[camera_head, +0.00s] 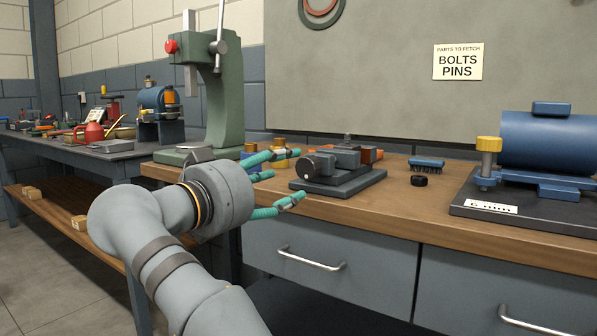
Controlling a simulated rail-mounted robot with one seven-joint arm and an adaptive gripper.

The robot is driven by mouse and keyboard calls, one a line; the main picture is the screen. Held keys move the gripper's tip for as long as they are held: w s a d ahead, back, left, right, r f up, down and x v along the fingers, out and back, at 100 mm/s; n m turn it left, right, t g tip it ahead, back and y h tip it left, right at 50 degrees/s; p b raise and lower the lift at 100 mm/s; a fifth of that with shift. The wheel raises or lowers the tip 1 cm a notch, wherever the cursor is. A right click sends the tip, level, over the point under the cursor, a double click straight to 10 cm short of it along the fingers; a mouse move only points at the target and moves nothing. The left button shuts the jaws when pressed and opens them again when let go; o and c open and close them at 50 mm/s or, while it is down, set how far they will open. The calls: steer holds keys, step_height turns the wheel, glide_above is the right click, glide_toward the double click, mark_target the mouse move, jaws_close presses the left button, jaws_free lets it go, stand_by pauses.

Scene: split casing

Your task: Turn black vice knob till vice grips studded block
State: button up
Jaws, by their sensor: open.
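A dark grey vice (338,188) sits on the wooden bench top, in the middle of the head view. Its round black knob (309,168) is on its left end, facing my gripper, with a small pale mark on it. A grey block shape (346,158) shows at the vice jaws. I cannot tell whether it is the studded block, or whether the jaws touch it. My gripper (299,175) has teal fingers and is open. Its fingers are spread just left of the knob, with the tips near it; contact cannot be told.
A green press (224,105) stands left behind my gripper. A blue brush-like piece (427,163) and a black puck (419,181) lie right of the vice. A blue cylindrical machine (545,143) stands farther right. Small orange-brown parts (372,154) sit behind the vice.

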mark_target(304, 169)
steer(key=v, duration=0.4)
stand_by(0.6)
steer(key=x, duration=1.2)
steer(key=shift+s, duration=0.1)
